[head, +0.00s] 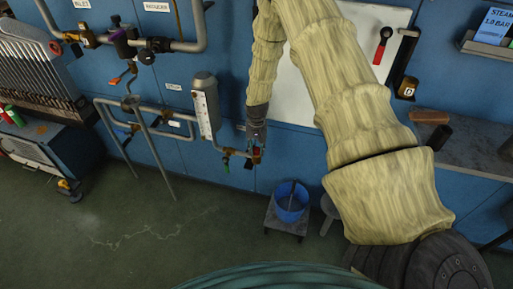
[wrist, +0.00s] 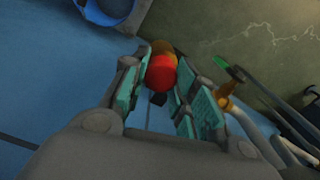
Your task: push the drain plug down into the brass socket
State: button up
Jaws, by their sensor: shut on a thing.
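A red rounded plug (wrist: 160,74) sits between my gripper's (wrist: 166,78) teal-padded fingers, near their tips. I take it to be the drain plug. A brass-coloured piece (wrist: 162,47) shows just beyond the red one, probably the brass socket; I cannot tell how far the plug is in it. The fingers hide part of the plug and the socket there.
A green-handled valve (head: 226,163) is left of my gripper, close to the fingers in the wrist view (wrist: 221,62). A blue bucket (head: 291,203) is on a low stand below right.

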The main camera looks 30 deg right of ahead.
aim_at(256, 148)
jog(key=shift+f, duration=0.3)
jog(key=o, duration=1.1)
jog(key=shift+r, duration=0.15)
notch_tip(256, 148, up, 12)
jog(key=shift+f, duration=0.1)
jog(key=shift+f, duration=0.1)
